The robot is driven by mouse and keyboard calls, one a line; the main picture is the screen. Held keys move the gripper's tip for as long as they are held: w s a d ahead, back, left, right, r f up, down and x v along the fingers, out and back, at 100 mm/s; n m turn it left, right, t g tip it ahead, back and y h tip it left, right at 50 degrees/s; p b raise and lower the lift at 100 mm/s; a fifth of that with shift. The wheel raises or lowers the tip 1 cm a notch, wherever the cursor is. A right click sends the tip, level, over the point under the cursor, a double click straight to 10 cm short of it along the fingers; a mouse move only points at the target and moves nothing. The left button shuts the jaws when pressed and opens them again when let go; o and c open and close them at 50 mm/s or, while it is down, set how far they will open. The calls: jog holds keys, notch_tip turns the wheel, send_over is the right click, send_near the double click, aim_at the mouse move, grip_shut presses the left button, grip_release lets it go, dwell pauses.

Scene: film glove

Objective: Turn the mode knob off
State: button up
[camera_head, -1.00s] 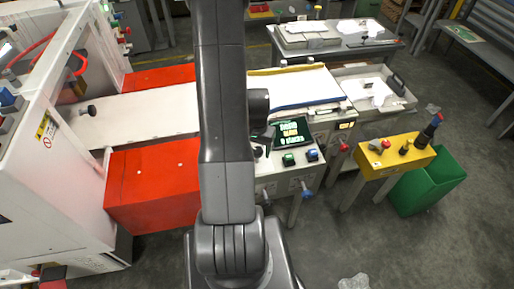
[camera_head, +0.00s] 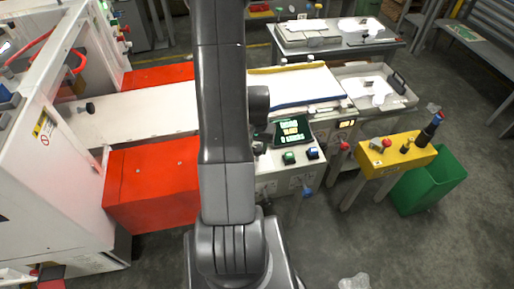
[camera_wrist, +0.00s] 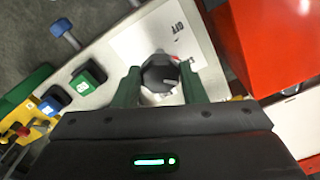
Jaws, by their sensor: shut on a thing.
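The mode knob (camera_wrist: 160,74) is a dark, faceted round knob with a pale pointer mark in the wrist view. It stands on a white plate (camera_wrist: 133,44) printed "OFF" near the plate's upper right. My gripper (camera_wrist: 160,82) has one green finger on each side of the knob and is shut on it. The pointer slants and does not clearly line up with the "OFF" print. In the head view, my arm hides most of the knob and gripper. The control panel (camera_head: 276,185) shows to the right of my arm.
A green button (camera_head: 289,158) and a blue button (camera_head: 312,153) sit beside the knob, below a lit screen (camera_head: 292,131). A red block (camera_head: 153,187) stands left. A yellow stand (camera_head: 396,156) and a green bin (camera_head: 433,184) stand right.

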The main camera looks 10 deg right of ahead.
aim_at(258, 149)
jog(key=n+b, duration=0.3)
jog(key=n, duration=0.2)
jog(key=shift+f, duration=0.15)
jog(key=n+b, duration=0.2)
jog(key=n, duration=0.3)
jog(key=shift+d, duration=0.1)
jog(key=shift+n+b, duration=0.3)
jog(key=shift+n, duration=0.1)
jog(key=o, duration=1)
jog(key=shift+r, duration=0.3)
notch_tip(258, 149, up, 14)
jog(key=shift+f, duration=0.25)
jog(key=shift+f, duration=0.1)
notch_tip(258, 149, down, 14)
jog(key=shift+r, duration=0.15)
